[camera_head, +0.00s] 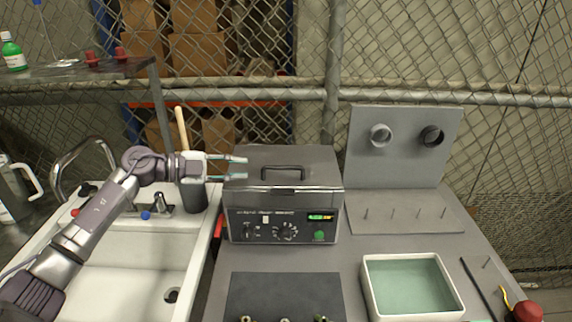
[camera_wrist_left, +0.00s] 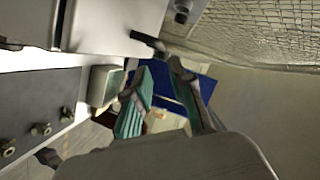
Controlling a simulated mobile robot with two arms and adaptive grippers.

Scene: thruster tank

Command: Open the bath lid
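The bath (camera_head: 270,228) is a grey metal box with a dial and display panel on its front. Its lid (camera_head: 315,165) is shut and has a dark handle (camera_head: 283,172) on top. My left gripper (camera_head: 240,167) comes in from the left, and its teal fingertips show at the lid's left edge, left of the handle. Its fingers are apart with nothing between them; they also show in the left wrist view (camera_wrist_left: 170,105). Whether the fingertips touch the lid cannot be told. My right gripper is not in view.
A sink (camera_head: 130,285) with a faucet and a dark cup (camera_head: 193,195) lie left of the bath. A pegboard stand (camera_head: 405,145) and a white-rimmed tray (camera_head: 410,258) stand to the right. A dark plate (camera_head: 284,290) lies in front. A chain-link fence is behind.

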